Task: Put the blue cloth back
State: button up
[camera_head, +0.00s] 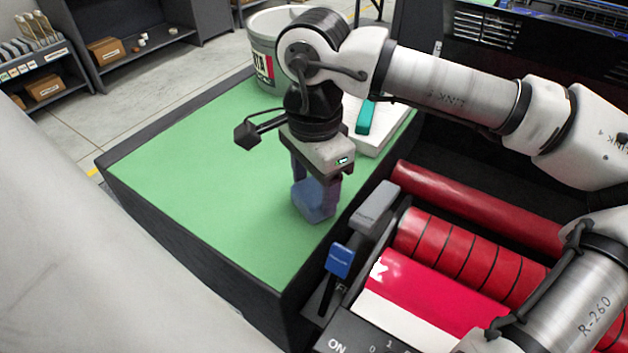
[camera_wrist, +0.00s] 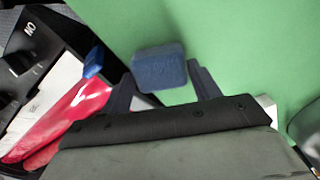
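The blue cloth (camera_head: 314,201) is a folded, block-like pad over the green mat near its right edge. My gripper (camera_head: 318,185) points down over it, with a finger on either side. In the wrist view the cloth (camera_wrist: 158,68) sits between the two fingertips of my gripper (camera_wrist: 161,72), which appear to press against its left and right sides. I cannot tell whether its underside touches the mat.
The green mat (camera_head: 190,180) is mostly clear to the left. Red rollers (camera_head: 470,245) and a blue-tipped lever (camera_head: 340,260) lie to the right.

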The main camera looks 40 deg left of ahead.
aim_at(314, 190)
jog(key=o, duration=0.3)
jog(key=shift+r, duration=0.1)
jog(key=shift+r+p, duration=0.25)
jog(key=shift+p, duration=0.05)
notch_tip(314, 190, up, 12)
jog(key=shift+f+b, duration=0.1)
jog(key=shift+b, duration=0.95)
